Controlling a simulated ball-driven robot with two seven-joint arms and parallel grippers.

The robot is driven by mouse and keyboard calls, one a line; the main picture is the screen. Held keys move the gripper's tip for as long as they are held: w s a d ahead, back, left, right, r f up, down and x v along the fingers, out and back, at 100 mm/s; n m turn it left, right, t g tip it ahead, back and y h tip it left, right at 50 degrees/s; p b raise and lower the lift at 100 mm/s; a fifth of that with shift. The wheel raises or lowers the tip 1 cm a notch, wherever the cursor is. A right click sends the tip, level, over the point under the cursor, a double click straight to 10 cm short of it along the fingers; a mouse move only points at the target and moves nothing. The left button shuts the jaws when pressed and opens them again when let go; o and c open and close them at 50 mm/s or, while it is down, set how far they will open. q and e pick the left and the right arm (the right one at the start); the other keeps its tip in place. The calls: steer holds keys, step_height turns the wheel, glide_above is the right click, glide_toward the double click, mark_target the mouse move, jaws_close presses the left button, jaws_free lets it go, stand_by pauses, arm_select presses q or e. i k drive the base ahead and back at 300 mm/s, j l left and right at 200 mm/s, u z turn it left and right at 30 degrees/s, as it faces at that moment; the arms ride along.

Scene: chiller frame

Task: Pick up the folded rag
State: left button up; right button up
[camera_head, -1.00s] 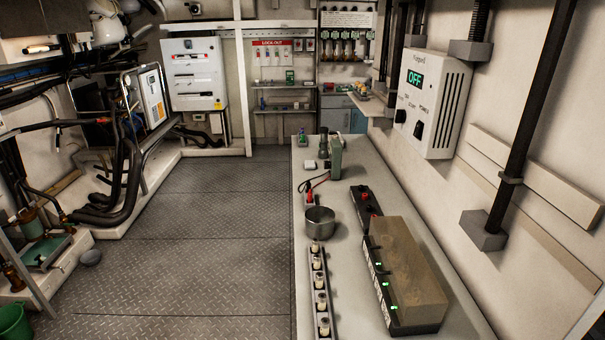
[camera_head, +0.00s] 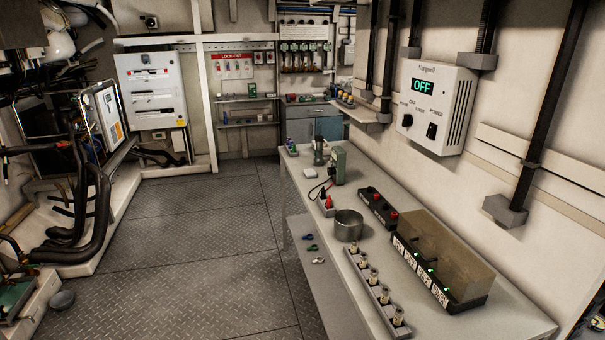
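I cannot make out a folded rag anywhere in the head view. A long grey bench (camera_head: 370,290) runs along the right wall, with several things on its top. None of them looks clearly like folded cloth. Neither of my grippers shows in this view.
On the bench are a metal pot (camera_head: 348,226), a rail of small fittings (camera_head: 374,287), a black unit with a brownish cover (camera_head: 445,265) and a green device (camera_head: 339,165). Small items (camera_head: 312,248) lie lower, beside the bench. Pipework crowds the left. The plate floor (camera_head: 195,235) between is mostly clear.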

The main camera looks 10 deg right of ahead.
mark_target(309, 173)
steer(key=i+j, duration=0.3)
steer(key=i+j+z, duration=0.15)
steer(key=i+j, duration=0.15)
steer(key=j, duration=0.15)
steer(key=i+j, duration=0.3)
steer(key=j+z, duration=0.05)
